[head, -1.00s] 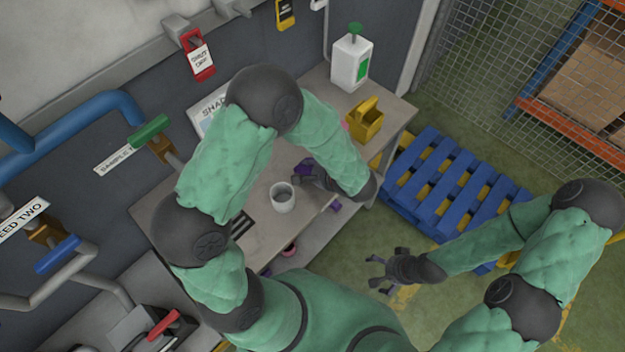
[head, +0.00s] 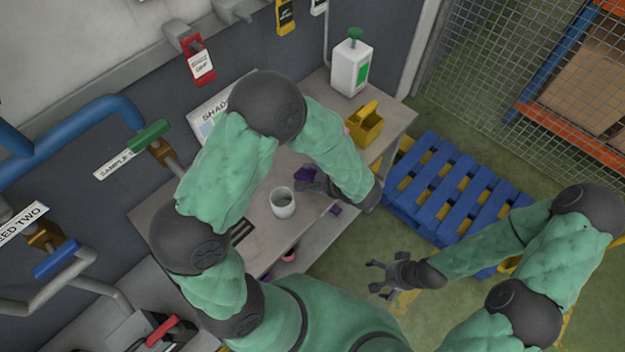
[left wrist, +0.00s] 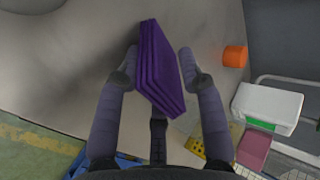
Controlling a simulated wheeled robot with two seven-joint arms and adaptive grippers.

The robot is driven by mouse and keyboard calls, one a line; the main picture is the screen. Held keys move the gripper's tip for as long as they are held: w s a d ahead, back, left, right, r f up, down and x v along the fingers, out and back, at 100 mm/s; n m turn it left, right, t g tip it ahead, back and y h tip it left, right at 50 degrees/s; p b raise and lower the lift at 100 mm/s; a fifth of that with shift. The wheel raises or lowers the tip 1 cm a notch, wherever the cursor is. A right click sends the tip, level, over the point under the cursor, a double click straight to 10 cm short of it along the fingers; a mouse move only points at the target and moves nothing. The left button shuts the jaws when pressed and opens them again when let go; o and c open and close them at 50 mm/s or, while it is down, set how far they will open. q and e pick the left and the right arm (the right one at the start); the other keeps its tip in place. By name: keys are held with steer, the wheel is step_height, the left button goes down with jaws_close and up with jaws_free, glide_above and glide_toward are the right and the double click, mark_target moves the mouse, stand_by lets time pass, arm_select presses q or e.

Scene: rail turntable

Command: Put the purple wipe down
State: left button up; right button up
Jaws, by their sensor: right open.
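The purple wipe (left wrist: 158,70) is a folded, layered pad. In the left wrist view it lies between the two fingers of my left gripper (left wrist: 160,68), tilted across the jaws, with the fingers closed in on its sides. My forearm hides part of that area. I cannot tell if the wipe touches the bench top. My right gripper (head: 385,275) is open and empty, over the floor.
A white cup (head: 283,202) stands on the bench, left of my left gripper. A yellow caddy (head: 366,125) and a white bottle (head: 351,68) stand at the bench's far end. An orange object (left wrist: 235,56) shows in the wrist view. A blue pallet (head: 440,185) lies on the floor.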

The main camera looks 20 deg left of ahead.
arm_select(q)
steer(key=shift+p+v, duration=0.95)
steer(key=shift+v, duration=2.3)
step_height(320, 180, up, 8)
steer(key=s+d+p, duration=0.1)
steer(key=d+p, duration=0.1)
steer(key=p, duration=0.2)
steer(key=shift+f, duration=0.1)
